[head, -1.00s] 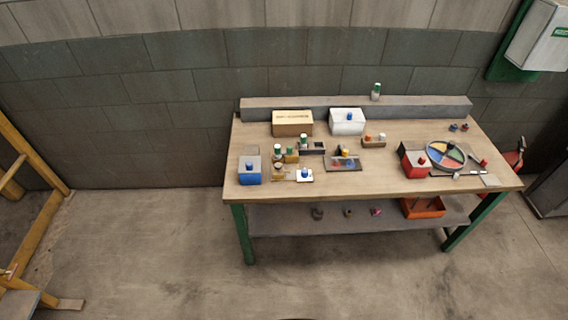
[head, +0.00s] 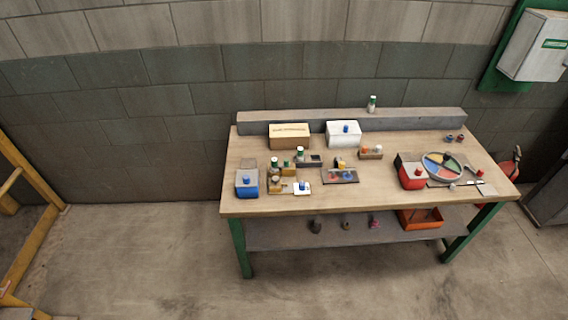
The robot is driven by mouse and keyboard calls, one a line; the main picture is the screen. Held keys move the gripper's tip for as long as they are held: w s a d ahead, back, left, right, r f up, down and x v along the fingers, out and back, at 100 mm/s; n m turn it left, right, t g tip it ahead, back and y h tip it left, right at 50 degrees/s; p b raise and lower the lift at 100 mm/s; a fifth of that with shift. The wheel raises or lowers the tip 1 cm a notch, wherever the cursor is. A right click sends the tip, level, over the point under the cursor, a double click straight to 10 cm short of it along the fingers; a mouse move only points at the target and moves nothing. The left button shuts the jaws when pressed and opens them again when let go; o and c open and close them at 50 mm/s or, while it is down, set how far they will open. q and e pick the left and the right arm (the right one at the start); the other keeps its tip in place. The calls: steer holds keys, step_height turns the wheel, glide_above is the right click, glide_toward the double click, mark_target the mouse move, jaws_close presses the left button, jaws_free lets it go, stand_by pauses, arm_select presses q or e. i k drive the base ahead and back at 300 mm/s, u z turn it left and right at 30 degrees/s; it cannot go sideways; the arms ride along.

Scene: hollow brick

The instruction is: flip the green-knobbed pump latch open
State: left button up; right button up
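I cannot pick out a pump latch with a green knob for certain at this size. Small green-topped items stand at the left of the workbench (head: 350,194): a green-topped bottle (head: 274,168), a yellowish piece with a green top (head: 286,168) and a green-topped item (head: 300,155) by a dark block. A white bottle with a green band (head: 372,104) stands on the grey rear ledge (head: 420,118). Whether any latch is open or shut is too small to tell. Neither of my grippers is in view.
A blue box (head: 247,184), a cardboard box (head: 289,136) and a white box (head: 343,134) stand left to centre. A red box (head: 410,173) and a coloured wheel (head: 442,166) are at right. An orange bin (head: 421,218) sits on the lower shelf. The floor in front is clear.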

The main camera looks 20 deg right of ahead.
mark_target(286, 163)
steer(key=z, duration=0.05)
steer(key=k, duration=0.5)
steer(key=z, duration=0.85)
steer(key=i, duration=0.75)
steer(key=u, duration=1)
